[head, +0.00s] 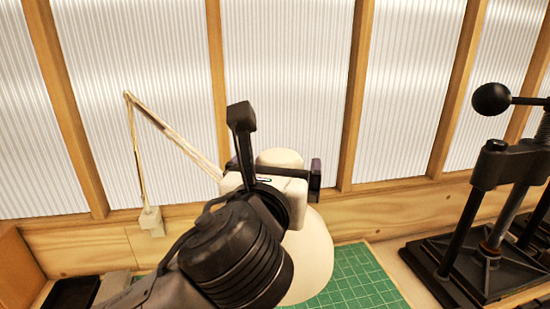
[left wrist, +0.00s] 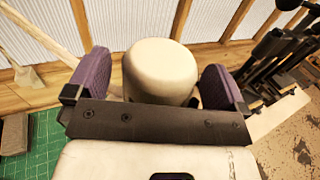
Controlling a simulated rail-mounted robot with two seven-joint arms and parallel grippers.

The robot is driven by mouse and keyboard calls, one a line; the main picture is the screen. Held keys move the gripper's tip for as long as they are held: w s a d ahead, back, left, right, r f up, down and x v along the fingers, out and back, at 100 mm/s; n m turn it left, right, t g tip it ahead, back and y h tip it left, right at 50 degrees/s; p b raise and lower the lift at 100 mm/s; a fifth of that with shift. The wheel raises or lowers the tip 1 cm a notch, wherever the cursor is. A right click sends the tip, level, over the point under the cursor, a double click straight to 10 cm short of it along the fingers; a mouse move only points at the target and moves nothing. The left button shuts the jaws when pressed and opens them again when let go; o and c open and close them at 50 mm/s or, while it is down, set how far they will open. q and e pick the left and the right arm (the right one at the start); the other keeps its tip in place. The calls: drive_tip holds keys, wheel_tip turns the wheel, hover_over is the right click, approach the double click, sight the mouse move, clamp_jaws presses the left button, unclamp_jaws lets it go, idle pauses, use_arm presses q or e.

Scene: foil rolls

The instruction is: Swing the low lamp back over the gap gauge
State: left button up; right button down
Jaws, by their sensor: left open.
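The low lamp has a jointed pale arm (head: 172,136) and a cream shade (head: 312,255), partly hidden behind my left arm in the head view. Its rounded cream cap (head: 281,157) also shows in the left wrist view (left wrist: 160,68). My left gripper (head: 275,170) is open, with its purple-padded fingers on either side of the cap. In the left wrist view the gripper (left wrist: 158,85) shows a gap at each side of the cap; contact is not visible. I cannot make out the gap gauge. My right gripper is not in view.
A green cutting mat (head: 362,276) lies below the shade. A black press (head: 487,225) with a ball-ended lever stands at the right. A ribbed translucent wall (head: 285,70) with wooden posts closes off the back. A dark tray (head: 73,292) sits at lower left.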

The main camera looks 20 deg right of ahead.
use_arm(q)
drive_tip(key=shift+w+d, duration=0.3)
drive_tip(key=shift+w, duration=0.15)
